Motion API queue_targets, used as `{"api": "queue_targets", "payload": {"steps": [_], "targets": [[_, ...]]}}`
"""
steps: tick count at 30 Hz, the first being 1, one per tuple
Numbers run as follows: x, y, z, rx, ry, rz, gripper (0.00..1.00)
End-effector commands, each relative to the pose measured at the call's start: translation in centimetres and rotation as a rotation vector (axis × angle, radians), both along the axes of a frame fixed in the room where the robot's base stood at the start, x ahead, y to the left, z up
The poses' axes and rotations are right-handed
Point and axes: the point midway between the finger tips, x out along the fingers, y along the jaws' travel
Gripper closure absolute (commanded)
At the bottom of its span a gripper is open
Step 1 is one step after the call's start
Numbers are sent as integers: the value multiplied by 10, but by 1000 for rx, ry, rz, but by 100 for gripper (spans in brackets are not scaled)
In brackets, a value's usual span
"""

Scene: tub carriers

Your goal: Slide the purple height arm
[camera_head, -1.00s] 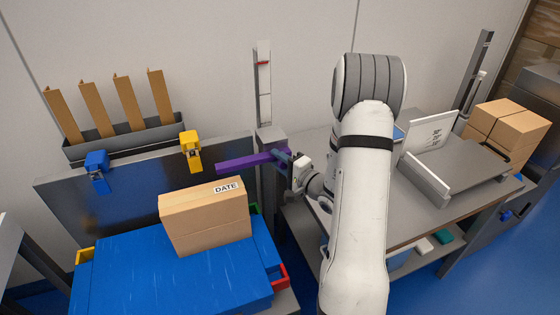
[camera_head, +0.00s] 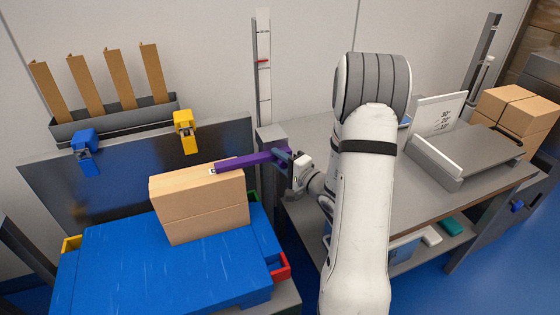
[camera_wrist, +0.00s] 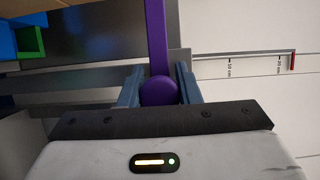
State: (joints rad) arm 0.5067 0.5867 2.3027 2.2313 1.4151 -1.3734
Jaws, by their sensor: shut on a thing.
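The purple height arm (camera_head: 243,161) reaches left from the upright scale post (camera_head: 262,70) and lies over the top of the cardboard box (camera_head: 200,200). It covers most of the box's label, and I cannot tell whether it touches the box. My gripper (camera_head: 285,159) is shut on the right end of the purple arm. In the wrist view the arm's rounded purple end (camera_wrist: 159,91) sits between my two blue-grey fingers. A red marker (camera_head: 262,61) shows on the scale, well above the arm.
The box stands on a blue tub lid (camera_head: 150,262). Behind it a dark panel carries a blue clip (camera_head: 86,152) and a yellow clip (camera_head: 185,131). At right is a bench (camera_head: 400,215) with a grey tray-like device (camera_head: 470,160) and another cardboard box (camera_head: 515,110).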

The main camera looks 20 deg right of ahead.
Motion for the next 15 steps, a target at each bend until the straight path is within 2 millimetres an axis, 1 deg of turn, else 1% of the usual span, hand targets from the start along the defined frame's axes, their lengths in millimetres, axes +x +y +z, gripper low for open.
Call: {"api": "queue_targets", "payload": {"steps": [2, 3, 10, 15], "targets": [[-1, 0, -1, 1, 5, 0, 100], [-1, 0, -1, 1, 5, 0, 68], [0, 0, -1, 1, 3, 0, 49], [0, 0, -1, 0, 2, 0, 49]]}}
